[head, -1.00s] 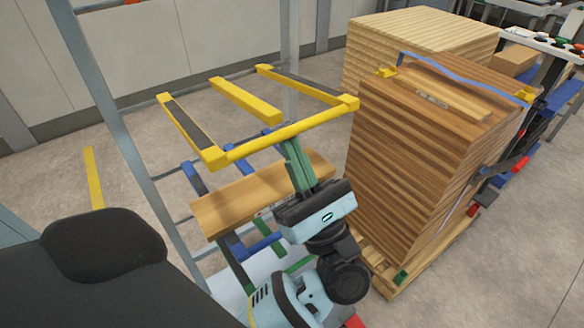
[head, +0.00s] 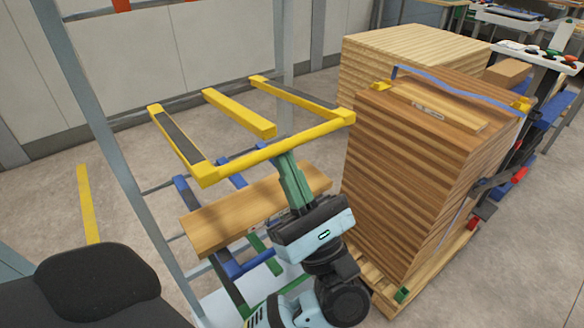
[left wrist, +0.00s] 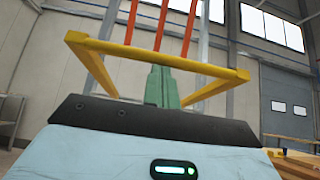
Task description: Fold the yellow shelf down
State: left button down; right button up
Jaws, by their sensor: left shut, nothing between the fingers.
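The yellow shelf (head: 270,146) is a frame with a round front bar, two side arms with dark strips and a middle bar. In the head view it stands out roughly level from the grey rack. It also shows in the left wrist view (left wrist: 150,52), seen from below. My left gripper (head: 286,160) is shut and empty. Its green fingers point up, with their tips at or just under the front bar. I cannot tell whether they touch it. My right gripper is not in view.
Below the shelf, a wooden board (head: 225,214) lies on a blue shelf frame (head: 228,262). A tall stack of brown boards (head: 425,165) on a pallet stands close at the right, with a paler stack (head: 400,55) behind. Open floor lies at the left.

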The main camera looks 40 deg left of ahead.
pick_arm(q)
jog(key=b+v, duration=0.2)
jog(key=v, duration=0.8)
jog(key=shift+d+b, duration=0.3)
jog(key=shift+b, duration=0.1)
jog(key=shift+s+r, duration=0.1)
